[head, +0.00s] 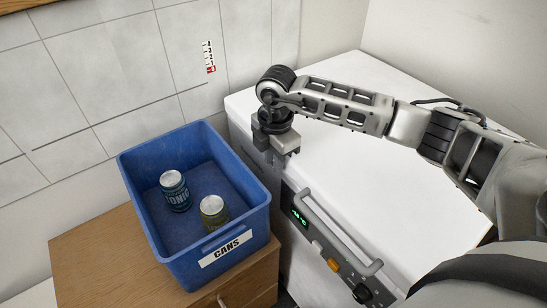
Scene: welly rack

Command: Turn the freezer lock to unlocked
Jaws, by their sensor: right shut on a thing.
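The white chest freezer (345,130) fills the middle and right, its lid down. My right gripper (281,158) points downward at the freezer's front edge near its left corner. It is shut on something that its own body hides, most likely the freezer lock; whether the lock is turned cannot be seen. On the front panel are a long grey handle (338,232), a green lit display (299,217), an orange switch (333,265) and a black round knob (361,292). My left gripper is out of view.
A blue bin (137,217) labelled CANS stands on a wooden cabinet (92,262), close to the freezer's left front. It holds a dark green can (175,191) and a yellowish can (214,212). A tiled wall (120,70) is behind. The lid top is clear except for my arm above it.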

